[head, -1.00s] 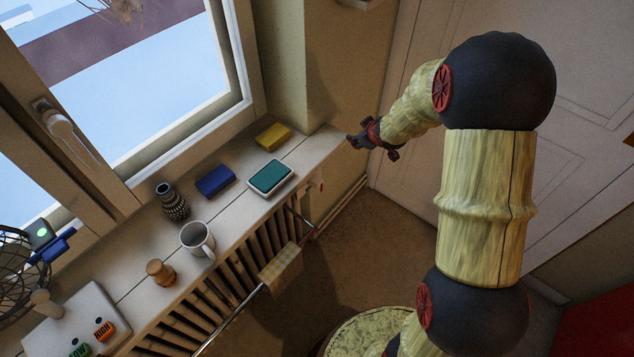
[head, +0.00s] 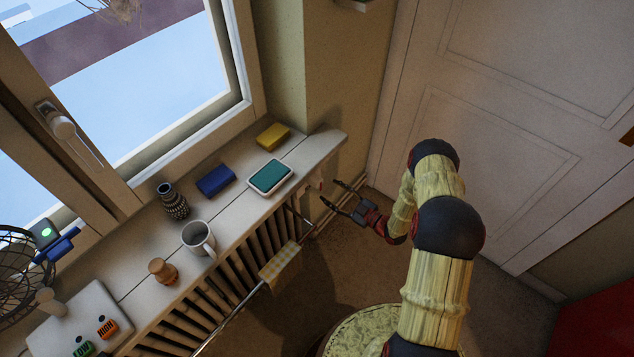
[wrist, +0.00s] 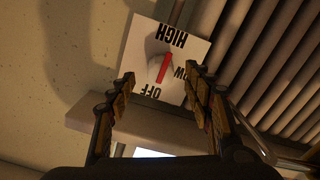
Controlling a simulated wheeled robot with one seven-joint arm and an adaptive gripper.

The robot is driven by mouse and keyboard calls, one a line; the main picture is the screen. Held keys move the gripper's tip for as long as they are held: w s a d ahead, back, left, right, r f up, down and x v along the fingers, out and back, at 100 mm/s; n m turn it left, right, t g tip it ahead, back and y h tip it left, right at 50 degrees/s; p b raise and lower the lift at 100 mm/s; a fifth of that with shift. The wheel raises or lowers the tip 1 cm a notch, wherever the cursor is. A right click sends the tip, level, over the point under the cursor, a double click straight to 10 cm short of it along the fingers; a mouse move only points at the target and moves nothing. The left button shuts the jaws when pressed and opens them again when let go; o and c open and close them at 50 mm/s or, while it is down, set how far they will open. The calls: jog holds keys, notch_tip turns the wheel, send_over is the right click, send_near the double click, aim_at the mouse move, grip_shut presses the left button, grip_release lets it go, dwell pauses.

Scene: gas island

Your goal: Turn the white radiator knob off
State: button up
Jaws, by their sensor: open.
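In the wrist view a white dial plate (wrist: 143,45) carries the black labels HIGH, LOW and OFF, with HIGH at the top of the picture and OFF at the bottom. The round white knob (wrist: 154,66) on it has a red bar lying between HIGH and OFF, slightly slanted; I cannot tell which end is its pointer. My gripper (wrist: 160,78) is open, one finger to each side of the knob in the picture, with nothing between them. In the head view my gripper (head: 331,189) is at the radiator's right end, below the sill; the knob there is too small to make out.
The slatted radiator (head: 228,289) runs below the windowsill (head: 318,147), with a rail and a checked cloth (head: 280,266). The sill holds a teal-topped box (head: 271,176), blue and yellow blocks, a vase and a mug (head: 198,238). The floor beside the radiator is open.

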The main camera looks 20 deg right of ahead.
aim_at(321, 185)
jog(key=shift+a+r, duration=0.15)
jog(key=shift+a, duration=0.05)
jog(key=shift+w+a, duration=0.25)
jog(key=b+x, duration=0.1)
jog(key=x, duration=0.5)
jog(key=shift+w+a+r+b, duration=0.15)
jog(key=shift+w+a+b, duration=0.05)
jog(key=shift+w+b, duration=0.15)
jog(key=shift+c, duration=1.3)
jog(key=c, duration=0.9)
